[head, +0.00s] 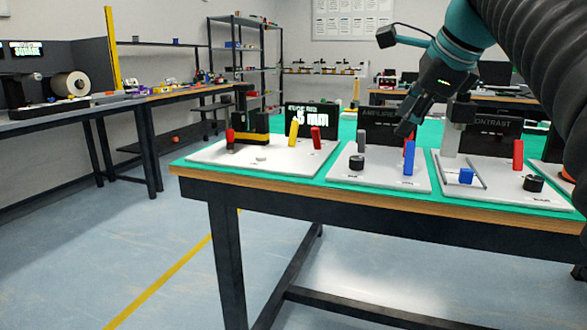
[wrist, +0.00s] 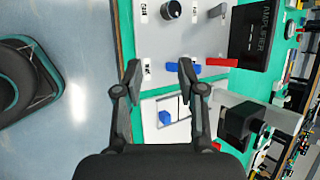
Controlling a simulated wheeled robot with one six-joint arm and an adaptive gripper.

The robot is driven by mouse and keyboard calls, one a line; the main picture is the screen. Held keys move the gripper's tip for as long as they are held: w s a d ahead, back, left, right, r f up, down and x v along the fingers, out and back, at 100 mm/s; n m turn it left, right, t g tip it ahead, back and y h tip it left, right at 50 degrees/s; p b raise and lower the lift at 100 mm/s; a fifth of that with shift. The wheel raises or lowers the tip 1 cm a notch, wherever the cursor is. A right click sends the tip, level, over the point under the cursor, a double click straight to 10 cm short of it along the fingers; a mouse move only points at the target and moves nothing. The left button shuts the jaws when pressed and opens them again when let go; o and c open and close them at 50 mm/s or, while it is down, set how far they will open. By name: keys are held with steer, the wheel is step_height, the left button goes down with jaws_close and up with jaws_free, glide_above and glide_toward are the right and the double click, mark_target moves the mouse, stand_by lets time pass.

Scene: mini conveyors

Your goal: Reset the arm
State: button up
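My gripper (head: 409,115) hangs in the air above the green-topped table, over the middle white board. In the wrist view my gripper (wrist: 158,75) is open, with its two black fingers spread wide and nothing held between them. Below it stands a blue upright block (head: 409,157), which the wrist view also shows between and behind the fingers (wrist: 183,69). My arm reaches in from the upper right of the head view.
The table (head: 300,178) bears the left board (head: 220,155), the middle board (head: 375,180) with a black knob (head: 357,162), and the right board (head: 500,190) with a small blue block (head: 466,175). Dark display panels stand behind. Floor in front is clear.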

steer(key=s+a+f+n+h+p, duration=0.1)
steer(key=s+a+f+n+p, duration=0.1)
steer(key=s+f+n, duration=0.8)
steer(key=s+a+f+n+g+h+p, duration=0.1)
steer(key=s+f+n+p, duration=0.3)
steer(key=s+f+n, duration=0.6)
step_height(320, 180, down, 8)
steer(key=shift+s+a+r+n, duration=0.25)
steer(key=shift+s+a+n, duration=0.05)
steer(key=shift+a+n, duration=0.1)
steer(key=shift+o, duration=0.2)
